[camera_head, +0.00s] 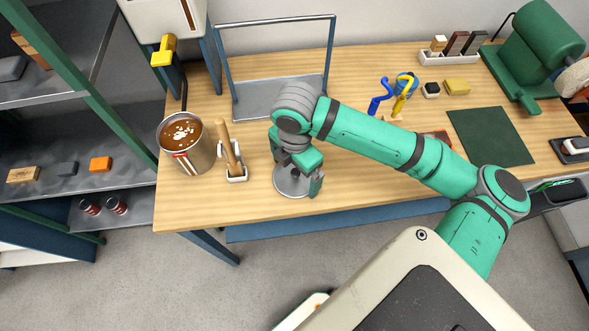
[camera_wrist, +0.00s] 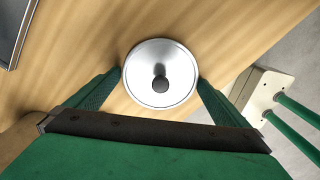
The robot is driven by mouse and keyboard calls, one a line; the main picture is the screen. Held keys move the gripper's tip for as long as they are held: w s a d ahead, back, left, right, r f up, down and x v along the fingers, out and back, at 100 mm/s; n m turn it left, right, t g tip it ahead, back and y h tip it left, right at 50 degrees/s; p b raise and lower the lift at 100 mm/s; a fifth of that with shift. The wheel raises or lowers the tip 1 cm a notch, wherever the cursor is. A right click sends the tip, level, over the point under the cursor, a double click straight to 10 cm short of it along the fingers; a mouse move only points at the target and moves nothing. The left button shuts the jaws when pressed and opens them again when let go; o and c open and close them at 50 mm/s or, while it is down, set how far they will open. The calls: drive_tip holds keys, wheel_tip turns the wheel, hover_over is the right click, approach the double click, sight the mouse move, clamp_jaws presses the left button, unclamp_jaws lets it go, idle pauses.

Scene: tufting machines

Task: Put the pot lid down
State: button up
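The pot lid (camera_head: 291,184) is a round silver disc that appears to lie flat on the wooden table near its front edge. In the wrist view the lid (camera_wrist: 160,92) shows whole, with a dark round knob at its middle. My gripper (camera_head: 297,172) is over the lid, pointing down. Its two fingers are wide apart, one at each side of the lid in the wrist view (camera_wrist: 160,78), and nothing is clasped at the knob. Whether a fingertip touches the rim I cannot tell. A silver pot (camera_head: 197,160) with brown contents stands uncovered at the table's left end.
A small white holder (camera_head: 237,178) with a wooden-handled tool stands between pot and lid. A metal-framed stand (camera_head: 273,98) is behind. Blue and yellow hooked items (camera_head: 379,103) and a dark green mat (camera_head: 490,136) lie to the right. The table's front edge is close to the lid.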

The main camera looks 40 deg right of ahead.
sight(295, 171)
wheel_tip(295, 171, up, 12)
drive_tip(key=shift+r, duration=0.25)
idle(0.3)
idle(0.5)
